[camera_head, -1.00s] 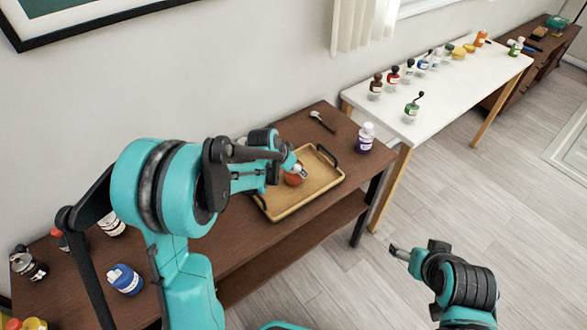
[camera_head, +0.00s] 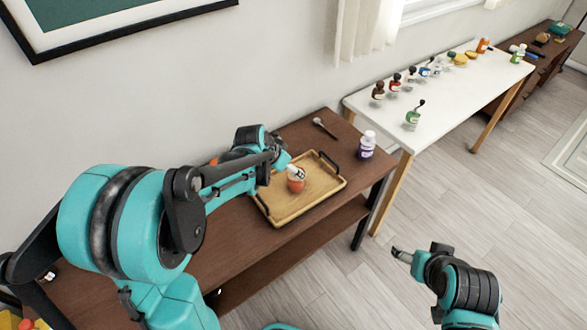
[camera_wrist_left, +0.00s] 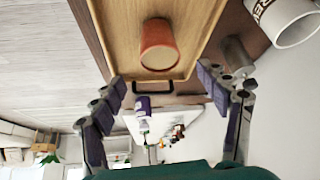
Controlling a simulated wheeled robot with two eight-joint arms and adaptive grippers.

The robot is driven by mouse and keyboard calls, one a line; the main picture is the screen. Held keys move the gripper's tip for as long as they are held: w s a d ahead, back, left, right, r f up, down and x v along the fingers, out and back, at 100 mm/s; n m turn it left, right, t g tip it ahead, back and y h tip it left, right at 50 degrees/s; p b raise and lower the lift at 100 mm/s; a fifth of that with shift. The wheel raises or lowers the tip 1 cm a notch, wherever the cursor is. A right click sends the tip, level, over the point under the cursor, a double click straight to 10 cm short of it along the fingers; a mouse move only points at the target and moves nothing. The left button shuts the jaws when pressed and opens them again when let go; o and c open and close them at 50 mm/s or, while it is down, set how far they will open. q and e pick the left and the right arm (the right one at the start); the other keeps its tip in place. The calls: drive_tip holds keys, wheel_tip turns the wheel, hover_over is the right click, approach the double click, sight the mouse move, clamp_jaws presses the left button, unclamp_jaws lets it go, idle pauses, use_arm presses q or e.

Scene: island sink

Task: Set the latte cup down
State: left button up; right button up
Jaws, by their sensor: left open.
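The latte cup, an orange-brown cup (camera_head: 296,184), stands upright on the wooden tray (camera_head: 322,199) on the dark brown table. In the left wrist view the cup (camera_wrist_left: 159,46) is on the tray's bare floor (camera_wrist_left: 203,22), ahead of the spread fingers and not between them. My left gripper (camera_head: 290,171) is at the cup's left and upper side, partly overlapping it in the head view. Its fingers (camera_wrist_left: 168,92) are open and empty. My right gripper (camera_head: 401,254) hangs over the floor at the right, away from the table; its finger gap is unclear.
A purple-labelled bottle (camera_head: 366,146) stands right of the tray, and a spoon-like utensil (camera_head: 325,128) lies behind it. A white lettered mug (camera_wrist_left: 287,20) stands beside the tray in the wrist view. A white table (camera_head: 452,106) holds several small bottles.

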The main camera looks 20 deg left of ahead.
use_arm(q)
drive_tip(key=s+r+n+y, duration=0.1)
drive_tip(key=s+r, duration=0.3)
drive_tip(key=s, duration=0.7)
drive_tip(key=s+d+r+n+t+y, duration=0.1)
drive_tip(key=s+r+n, duration=0.2)
drive_tip(key=s, duration=0.8)
drive_tip(key=shift+d+r+t+p, duration=0.2)
drive_tip(key=shift+r+t+p, duration=0.15)
drive_tip(key=shift+r, duration=0.2)
